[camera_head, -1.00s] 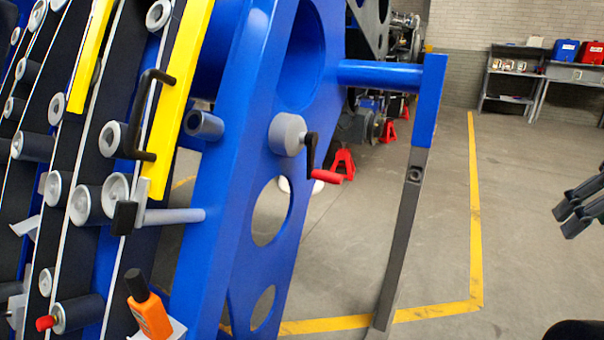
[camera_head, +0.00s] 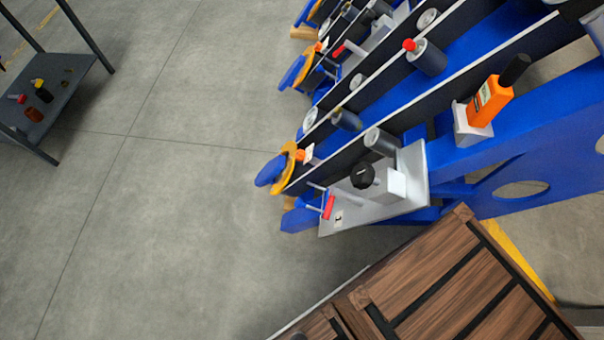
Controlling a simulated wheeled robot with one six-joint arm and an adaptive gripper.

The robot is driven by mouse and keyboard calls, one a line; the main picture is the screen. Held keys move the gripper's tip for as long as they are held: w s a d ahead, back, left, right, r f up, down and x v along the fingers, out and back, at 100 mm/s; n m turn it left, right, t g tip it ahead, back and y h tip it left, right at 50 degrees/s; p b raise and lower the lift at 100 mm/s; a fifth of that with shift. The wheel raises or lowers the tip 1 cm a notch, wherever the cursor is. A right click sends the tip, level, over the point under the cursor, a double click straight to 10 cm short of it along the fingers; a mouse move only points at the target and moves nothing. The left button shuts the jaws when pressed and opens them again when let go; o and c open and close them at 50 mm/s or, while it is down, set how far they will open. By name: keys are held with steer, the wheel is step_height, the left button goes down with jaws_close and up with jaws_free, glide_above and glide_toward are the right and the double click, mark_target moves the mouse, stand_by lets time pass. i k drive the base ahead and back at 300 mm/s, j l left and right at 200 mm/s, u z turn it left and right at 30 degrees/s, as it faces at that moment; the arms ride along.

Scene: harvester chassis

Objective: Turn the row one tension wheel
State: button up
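A light grey plate (camera_head: 411,160) at the near end of the chassis bears a small mark that looks like a 1. On it sits a pale block (camera_head: 390,185) with a round black knob (camera_head: 362,176), which may be the row one tension wheel. A small red-handled lever (camera_head: 328,207) stands at the plate's left edge. My gripper is not in view, so its state and its distance from these parts do not show.
A wooden crate or pallet (camera_head: 440,285) stands close below the plate. An orange bottle (camera_head: 489,101) sits on a bracket at right. Blue and yellow row ends (camera_head: 283,168) jut out left. A dark shelf (camera_head: 50,105) is far left. Open floor (camera_head: 170,220) lies between.

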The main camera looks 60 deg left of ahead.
mark_target(364, 175)
steer(key=u, duration=1.8)
steer(key=j+z, duration=0.3)
steer(key=k+j+z, duration=0.15)
steer(key=j+z, duration=0.15)
steer(key=k+j+z, duration=0.15)
steer(key=j+z, duration=0.15)
steer(key=k+j+z, duration=0.15)
steer(key=j+z, duration=0.15)
steer(key=l+u, duration=0.1)
steer(key=u, duration=0.3)
